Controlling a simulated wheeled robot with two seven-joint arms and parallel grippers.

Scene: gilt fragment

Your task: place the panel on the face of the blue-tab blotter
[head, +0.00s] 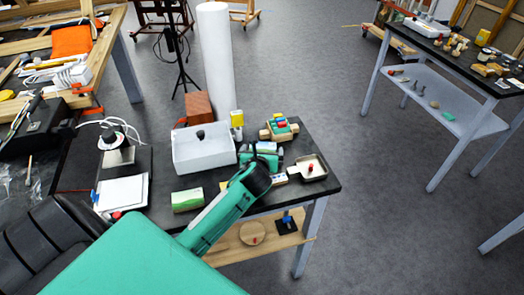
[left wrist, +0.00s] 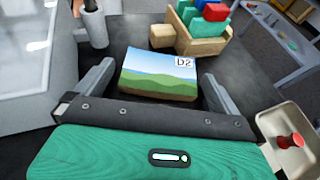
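The panel (left wrist: 158,75), a block with a painted landscape of sky and green hills and a "D2" label, lies on the dark table in the left wrist view. My left gripper (left wrist: 156,92) is open, with one finger on each side of the panel and a gap visible at both. In the head view my left gripper (head: 262,154) is over the table's right part and largely hides that spot. A white blotter-like pad (head: 122,193) lies at the table's left, with a small blue bit at its left edge. My right gripper is not in view.
A white open tray (head: 204,149) stands left of the gripper. A wooden holder with coloured blocks (head: 279,130) is behind it, and a shallow tray with a red knob (head: 310,170) to its right. A green-and-white block (head: 187,200) lies between pad and gripper.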

